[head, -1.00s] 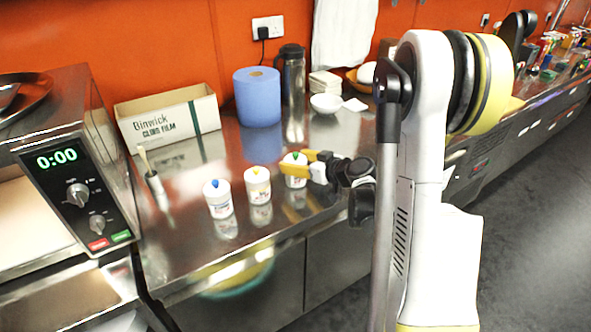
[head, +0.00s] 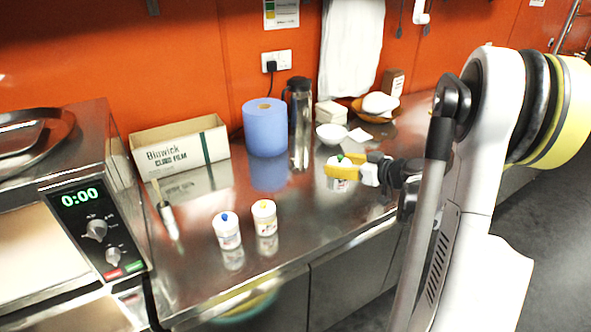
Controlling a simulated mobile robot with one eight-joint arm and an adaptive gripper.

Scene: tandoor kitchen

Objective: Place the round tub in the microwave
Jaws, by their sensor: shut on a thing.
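My gripper (head: 347,172) is shut on a small round white tub (head: 340,184) with a green knob on top. Its yellow fingers cover much of the tub, which appears raised off the steel counter. Two similar round tubs stand upright on the counter to the left: one with a blue knob (head: 226,231) and one with a yellow knob (head: 264,217). The microwave (head: 95,229) is at the far left, its display reading 0:00. A cream surface shows left of its control panel; its left side is cut off by the frame.
A brush (head: 167,218) is beside the microwave.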

